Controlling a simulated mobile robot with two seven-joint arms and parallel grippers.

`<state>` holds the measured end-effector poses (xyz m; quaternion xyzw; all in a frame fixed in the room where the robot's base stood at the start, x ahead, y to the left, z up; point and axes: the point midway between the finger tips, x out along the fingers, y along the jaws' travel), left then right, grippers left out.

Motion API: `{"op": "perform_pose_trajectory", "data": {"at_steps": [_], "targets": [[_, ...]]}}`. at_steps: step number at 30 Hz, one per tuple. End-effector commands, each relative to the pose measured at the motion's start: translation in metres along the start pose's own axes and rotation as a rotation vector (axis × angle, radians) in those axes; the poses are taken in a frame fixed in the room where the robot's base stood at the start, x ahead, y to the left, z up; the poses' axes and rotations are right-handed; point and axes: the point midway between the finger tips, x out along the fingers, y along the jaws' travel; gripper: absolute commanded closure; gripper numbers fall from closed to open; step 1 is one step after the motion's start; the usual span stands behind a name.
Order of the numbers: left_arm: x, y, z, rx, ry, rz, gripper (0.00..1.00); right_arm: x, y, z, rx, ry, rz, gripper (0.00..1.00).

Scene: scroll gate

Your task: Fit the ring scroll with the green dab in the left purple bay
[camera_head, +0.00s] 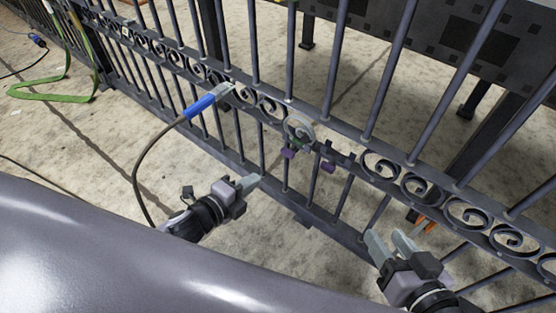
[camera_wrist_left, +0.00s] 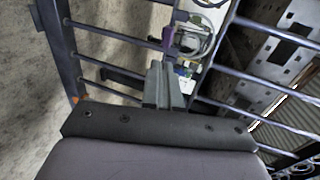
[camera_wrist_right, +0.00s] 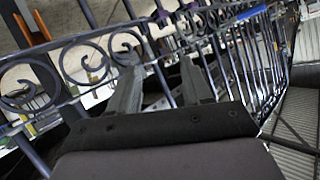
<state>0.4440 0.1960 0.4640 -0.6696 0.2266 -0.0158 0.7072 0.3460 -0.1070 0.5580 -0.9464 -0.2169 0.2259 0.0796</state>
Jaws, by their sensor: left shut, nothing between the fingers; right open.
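A grey ring scroll (camera_head: 299,127) stands at the left purple bay (camera_head: 289,153) of the gate's scroll band, with a small greenish patch low on it. I cannot tell whether it is fully seated. The right purple bay (camera_head: 327,166) shows an empty gap above it. In the left wrist view the ring (camera_wrist_left: 208,42) lies just beyond my fingertips, beside a purple tab (camera_wrist_left: 168,38). My left gripper (camera_head: 250,183) is shut and empty, below and left of the ring. My right gripper (camera_head: 391,240) is open and empty, below the band to the right of the bays.
The dark gate's bars and fixed C-scrolls (camera_head: 468,213) run across the view. A blue-handled tool (camera_head: 200,105) with a dark cable touches the band at left. A green strap (camera_head: 50,97) lies on the ground far left. A dark perforated table (camera_head: 450,40) stands behind the gate.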

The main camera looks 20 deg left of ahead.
Motion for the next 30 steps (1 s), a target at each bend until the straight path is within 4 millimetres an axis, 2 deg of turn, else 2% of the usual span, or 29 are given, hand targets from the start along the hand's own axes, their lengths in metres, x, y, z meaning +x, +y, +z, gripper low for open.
{"op": "perform_pose_trajectory", "data": {"at_steps": [1,5,14,18,24,30], "targets": [[0.010,0.002,0.000,0.000,0.000,-0.003,1.00,0.002,-0.001,0.004,0.011,0.000,-0.008,0.51],[0.030,0.002,0.001,0.001,-0.001,-0.002,1.00,0.006,-0.005,0.007,0.039,0.005,-0.030,0.51],[0.076,0.001,0.000,0.001,0.000,-0.003,1.00,0.014,-0.014,-0.001,0.067,0.052,-0.082,0.51],[0.092,-0.006,0.000,0.001,0.000,-0.002,1.00,0.013,-0.010,-0.002,0.035,0.071,-0.065,0.51],[0.105,-0.010,0.000,0.000,0.000,0.000,1.00,0.008,-0.005,-0.001,-0.003,0.086,-0.047,0.51],[0.108,-0.011,0.000,-0.001,0.000,0.002,1.00,0.006,-0.003,0.004,-0.006,0.077,-0.039,0.51]]}}
